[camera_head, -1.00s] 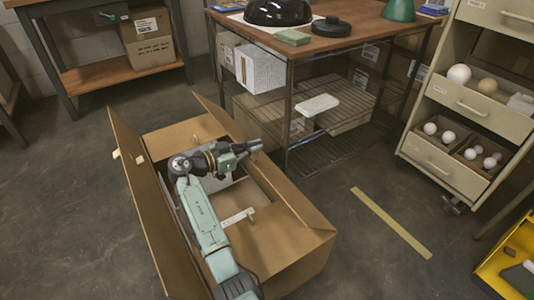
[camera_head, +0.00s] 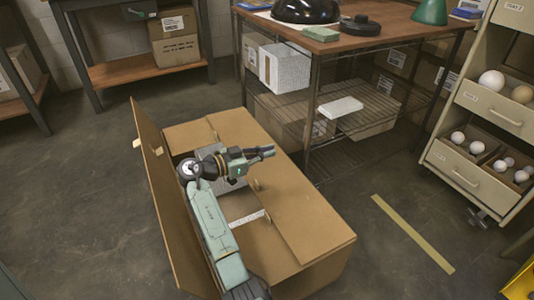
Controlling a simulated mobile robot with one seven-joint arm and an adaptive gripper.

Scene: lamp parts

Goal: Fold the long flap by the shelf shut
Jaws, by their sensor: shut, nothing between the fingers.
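An open cardboard box stands on the floor. Its long flap by the shelf (camera_head: 292,205) lies folded inward, nearly flat over the right side of the box. The other long flap (camera_head: 165,200) stands upright on the left. The far short flap (camera_head: 190,134) and near short flap (camera_head: 262,248) lie inward, partly under the shelf-side flap. My gripper (camera_head: 270,151) is shut and empty, pointing right above the shelf-side flap's far part. I cannot tell whether it touches the flap. My arm reaches over the box opening from the near side and hides part of the inside.
The wire-shelf table (camera_head: 330,100) stands just behind and right of the box. A drawer cabinet (camera_head: 470,150) with bulbs is at the right. A tape strip (camera_head: 412,233) lies on clear floor. A wooden bench (camera_head: 115,70) is at the back left.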

